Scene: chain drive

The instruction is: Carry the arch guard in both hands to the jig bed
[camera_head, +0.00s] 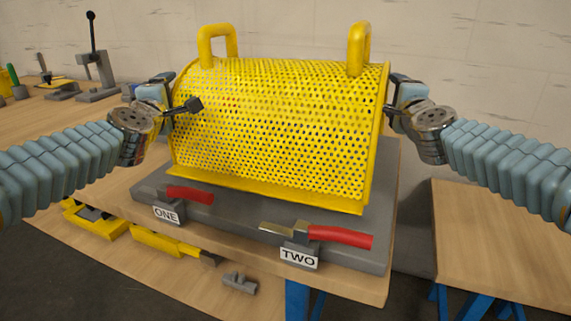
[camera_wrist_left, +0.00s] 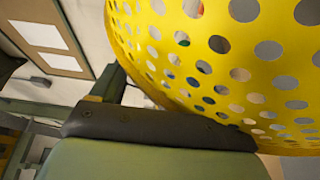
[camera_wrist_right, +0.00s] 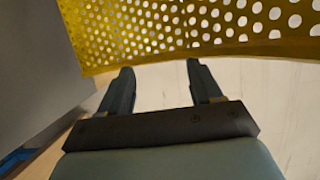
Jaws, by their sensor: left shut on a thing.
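The arch guard (camera_head: 280,125) is a yellow perforated arched cover with two loop handles on top. It stands upright over the grey jig bed (camera_head: 345,240); I cannot tell whether its lower edge touches the bed. My left gripper (camera_head: 184,106) is shut on the guard's left end, with one dark finger across its perforated front. In the left wrist view the guard (camera_wrist_left: 225,70) hides part of the fingers. My right gripper (camera_head: 394,108) is at the guard's right end. In the right wrist view its fingers (camera_wrist_right: 165,82) are apart, with the guard's yellow rim (camera_wrist_right: 215,50) just beyond the tips.
Red-handled clamps labelled ONE (camera_head: 166,214) and TWO (camera_head: 299,257) sit on the bed's front edge. A bare wooden table (camera_head: 505,240) is at right. A bench with a lever press (camera_head: 97,65) is at back left. Yellow parts (camera_head: 95,222) lie on the lower shelf.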

